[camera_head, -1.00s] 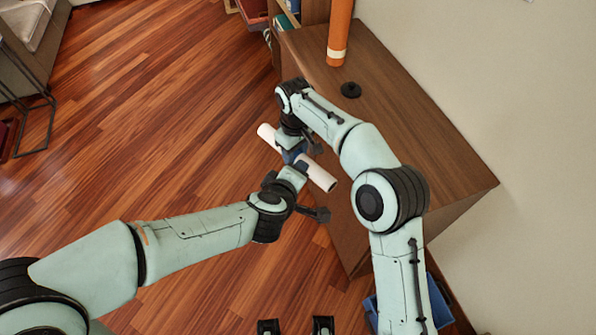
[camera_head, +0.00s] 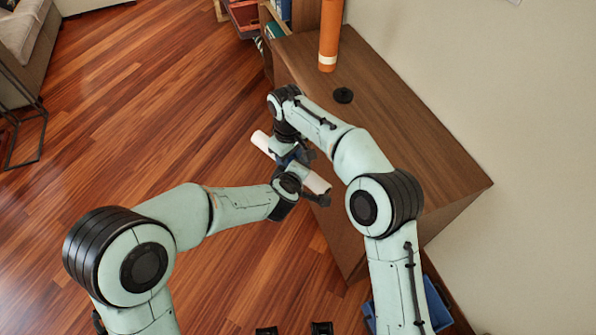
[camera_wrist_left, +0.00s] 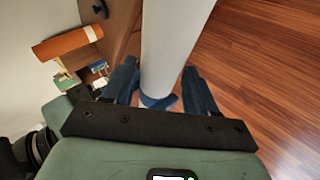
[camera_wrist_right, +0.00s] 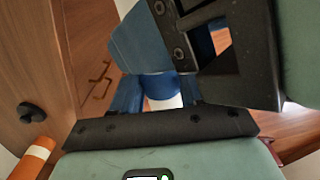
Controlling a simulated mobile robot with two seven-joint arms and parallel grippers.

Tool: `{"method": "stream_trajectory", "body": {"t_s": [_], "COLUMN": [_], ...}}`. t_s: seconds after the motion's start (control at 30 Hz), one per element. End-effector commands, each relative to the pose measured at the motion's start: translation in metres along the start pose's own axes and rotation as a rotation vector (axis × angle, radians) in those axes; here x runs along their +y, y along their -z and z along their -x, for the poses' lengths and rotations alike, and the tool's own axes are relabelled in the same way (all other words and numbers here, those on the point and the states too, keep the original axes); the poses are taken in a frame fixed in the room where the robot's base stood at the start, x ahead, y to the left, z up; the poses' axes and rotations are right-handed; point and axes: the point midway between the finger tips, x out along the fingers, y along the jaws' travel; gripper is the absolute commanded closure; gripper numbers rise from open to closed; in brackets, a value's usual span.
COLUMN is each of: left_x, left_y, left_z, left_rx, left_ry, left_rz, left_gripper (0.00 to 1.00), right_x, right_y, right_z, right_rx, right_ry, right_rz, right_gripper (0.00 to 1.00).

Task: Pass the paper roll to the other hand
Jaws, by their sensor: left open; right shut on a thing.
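The paper roll (camera_head: 317,183) is a white tube, held slantwise in the air left of the wooden cabinet in the head view. My right gripper (camera_head: 289,152) is shut on it; in the right wrist view a short white piece of the roll (camera_wrist_right: 166,101) shows between the fingers. My left gripper (camera_head: 302,168) is open at the roll, close beside the right one. In the left wrist view the roll (camera_wrist_left: 172,40) runs between the spread blue fingers; contact is unclear. The left gripper's blue finger and black bracket cover much of the right wrist view.
The wooden cabinet (camera_head: 395,125) stands right of the grippers, with an orange cylinder (camera_head: 330,38) and a small black object (camera_head: 343,95) on top. A blue bin (camera_head: 437,305) is on the floor at lower right.

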Motion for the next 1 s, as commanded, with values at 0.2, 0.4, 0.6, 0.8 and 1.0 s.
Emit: {"method": "stream_trajectory", "body": {"t_s": [0.2, 0.4, 0.6, 0.8, 1.0], "left_x": [0.0, 0.0, 0.0, 0.0, 0.0], "left_y": [0.0, 0.0, 0.001, 0.001, 0.001], "left_z": [0.0, 0.0, 0.001, 0.001, 0.001], "left_rx": [0.001, 0.001, 0.001, 0.001, 0.001], "left_ry": [0.0, 0.0, 0.0, -0.001, -0.001], "left_rz": [0.0, 0.0, 0.0, 0.0, 0.0], "left_gripper": [0.88, 0.88, 0.88, 0.88, 0.89], "right_x": [0.0, 0.0, 0.0, 0.0, 0.0], "right_y": [0.0, 0.0, 0.0, 0.001, 0.002], "right_z": [0.0, 0.0, 0.0, 0.016, 0.059], "right_rx": [0.001, 0.001, 0.0, 0.003, 0.007], "right_ry": [0.0, -0.001, 0.0, -0.001, -0.002], "right_rz": [0.0, 0.0, 0.0, 0.0, -0.001], "right_gripper": [0.89, 0.26, 0.26, 0.26, 0.26]}}
